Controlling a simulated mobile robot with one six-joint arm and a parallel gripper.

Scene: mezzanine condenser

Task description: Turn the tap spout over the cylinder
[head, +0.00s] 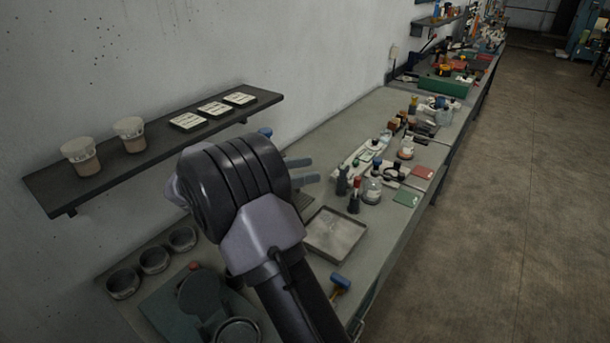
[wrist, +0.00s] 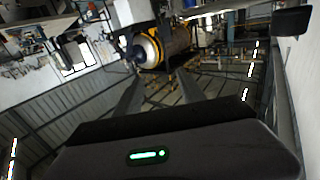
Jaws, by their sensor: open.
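My gripper (head: 303,170) is raised over the bench beside the wall shelf, its two fingers pointing right and apart. In the wrist view my gripper (wrist: 158,82) is empty, with a gap between the fingers. I cannot make out the tap spout or the cylinder for certain in either view; my arm hides part of the bench and wall. A small blue part (head: 265,132) shows just behind my gripper near the wall; I cannot tell what it belongs to.
On the bench are a metal tray (head: 336,232), a blue-headed mallet (head: 340,283), several round bowls (head: 153,260) and cluttered glassware. A green bin (head: 442,87) stands farther back. The floor at right is clear.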

